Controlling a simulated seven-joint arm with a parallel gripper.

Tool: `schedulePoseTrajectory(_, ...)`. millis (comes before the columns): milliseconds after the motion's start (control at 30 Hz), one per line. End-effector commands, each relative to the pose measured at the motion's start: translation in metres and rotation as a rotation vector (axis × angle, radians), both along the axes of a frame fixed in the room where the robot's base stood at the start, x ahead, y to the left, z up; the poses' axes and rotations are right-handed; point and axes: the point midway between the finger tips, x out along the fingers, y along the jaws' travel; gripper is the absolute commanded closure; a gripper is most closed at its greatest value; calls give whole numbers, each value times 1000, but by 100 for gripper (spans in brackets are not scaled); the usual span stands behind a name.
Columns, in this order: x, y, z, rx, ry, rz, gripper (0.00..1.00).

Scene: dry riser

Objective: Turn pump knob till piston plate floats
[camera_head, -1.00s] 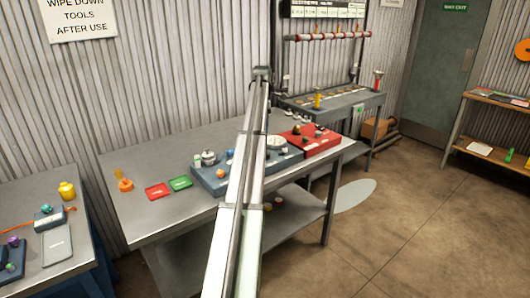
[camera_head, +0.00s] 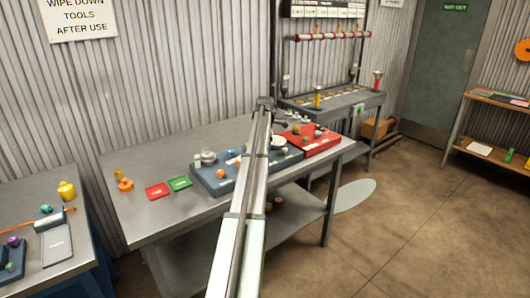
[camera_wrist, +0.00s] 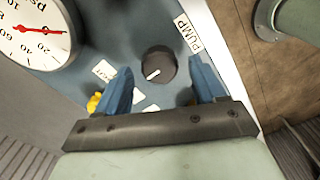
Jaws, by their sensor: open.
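The pump knob (camera_wrist: 156,66) is dark and round with a white pointer line, beside the "PUMP" label (camera_wrist: 187,34) on a blue panel in the wrist view. My gripper (camera_wrist: 160,66) is open, its two blue fingers on either side of the knob; I cannot tell whether they touch it. A white psi gauge (camera_wrist: 36,35) with a red needle lies at the upper left. In the head view my arm crosses the blue panel box (camera_head: 213,183) and hides my gripper and the knob. I cannot make out the piston plate.
A red box (camera_head: 325,145) stands right of the blue box on the grey bench (camera_head: 150,215). Red (camera_head: 157,192) and green (camera_head: 180,183) trays and an orange piece (camera_head: 125,185) lie at left. A yellow object (camera_wrist: 93,103) is near my left finger.

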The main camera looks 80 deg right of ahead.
Motion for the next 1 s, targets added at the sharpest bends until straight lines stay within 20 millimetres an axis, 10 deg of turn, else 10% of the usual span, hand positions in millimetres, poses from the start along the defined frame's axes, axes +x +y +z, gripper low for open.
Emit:
schedulePoseTrajectory(500, 0, 0, -12, -1, 0, 0, 31)
schedulePoseTrajectory(1000, 0, 0, -12, 0, 0, 0, 79)
